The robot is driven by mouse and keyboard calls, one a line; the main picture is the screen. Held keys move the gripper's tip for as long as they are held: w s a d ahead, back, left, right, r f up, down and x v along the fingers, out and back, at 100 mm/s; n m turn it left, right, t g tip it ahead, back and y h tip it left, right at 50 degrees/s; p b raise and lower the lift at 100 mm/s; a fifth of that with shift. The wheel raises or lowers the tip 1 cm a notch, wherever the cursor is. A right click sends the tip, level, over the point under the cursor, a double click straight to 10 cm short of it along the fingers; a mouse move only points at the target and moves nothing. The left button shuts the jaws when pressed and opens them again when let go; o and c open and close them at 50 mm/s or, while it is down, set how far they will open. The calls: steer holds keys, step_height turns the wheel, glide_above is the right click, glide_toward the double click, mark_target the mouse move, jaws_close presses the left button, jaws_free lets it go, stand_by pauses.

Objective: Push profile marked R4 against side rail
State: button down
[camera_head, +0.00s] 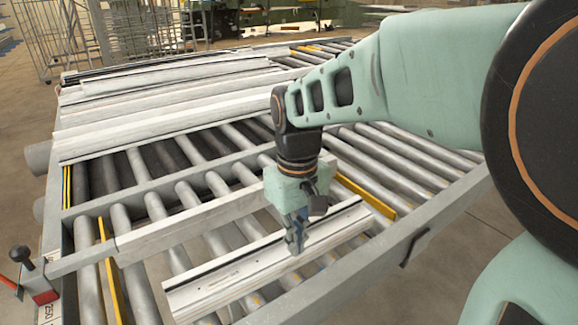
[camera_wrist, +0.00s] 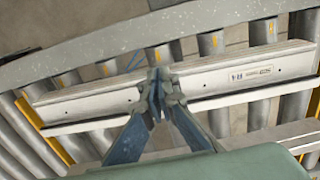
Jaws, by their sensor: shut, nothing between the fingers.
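A white profile (camera_head: 222,276) lies across the rollers, between the near side rail (camera_head: 345,274) and a pale bar. In the wrist view, the profile (camera_wrist: 205,85) carries a small label (camera_wrist: 250,74) that seems to read R4. The side rail (camera_wrist: 110,43) runs along the top there, with a gap showing rollers between it and the profile. My gripper (camera_head: 296,246) is shut and empty, pointing down at the profile's middle. Its closed fingertips (camera_wrist: 157,98) overlap the profile in the wrist view and hide a strip of it. I cannot tell whether they touch it.
Several long pale profiles (camera_head: 150,105) lie on the far part of the roller table. The pale bar (camera_head: 190,222) crosses the rollers behind the R4 profile. A red clamp (camera_head: 42,293) sits at the left edge. A wire cage (camera_head: 60,38) stands behind.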

mark_target(294, 276)
step_height(294, 276, down, 8)
steer(key=shift+r, duration=0.25)
steer(key=shift+w, duration=0.15)
